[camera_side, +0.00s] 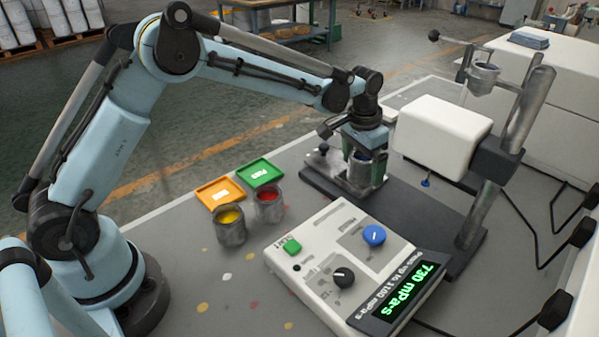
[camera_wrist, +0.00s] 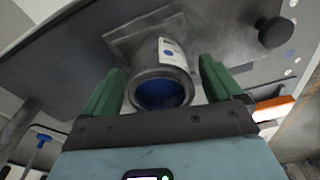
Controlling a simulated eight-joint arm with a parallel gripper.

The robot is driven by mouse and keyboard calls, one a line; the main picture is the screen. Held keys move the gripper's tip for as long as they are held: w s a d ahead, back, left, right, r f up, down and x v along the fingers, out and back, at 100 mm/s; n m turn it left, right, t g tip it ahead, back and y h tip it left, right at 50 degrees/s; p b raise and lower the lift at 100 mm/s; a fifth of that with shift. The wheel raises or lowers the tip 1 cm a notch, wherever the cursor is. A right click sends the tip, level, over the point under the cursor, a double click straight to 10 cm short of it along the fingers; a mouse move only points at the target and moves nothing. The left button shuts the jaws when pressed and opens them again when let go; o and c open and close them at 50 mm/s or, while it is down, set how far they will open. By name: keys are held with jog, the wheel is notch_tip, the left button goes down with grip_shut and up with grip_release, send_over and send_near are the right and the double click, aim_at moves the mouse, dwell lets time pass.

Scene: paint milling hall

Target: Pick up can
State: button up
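A grey metal can (camera_side: 359,174) with blue paint in it stands on the sample plate of the measuring stand. In the wrist view the can (camera_wrist: 161,91) shows its round mouth, the blue paint and a white label with a blue dot. My gripper (camera_side: 365,161) is down over the can. Its two green fingers stand on either side of the can in the wrist view (camera_wrist: 161,67). A gap shows between the can and the right finger, and a narrower one at the left finger. The fingers are open around the can. The can's lower part is partly hidden in the side view.
Cans of yellow paint (camera_side: 230,226) and red paint (camera_side: 269,204) stand to the left, before an orange tray (camera_side: 220,192) and a green tray (camera_side: 260,172). A control box (camera_side: 345,262) reads 730 mPa·s. The stand's white head (camera_side: 440,135) is close on the right.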

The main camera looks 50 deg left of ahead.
jog(key=c, duration=1.2)
jog(key=shift+r, duration=0.15)
jog(key=shift+c, duration=0.2)
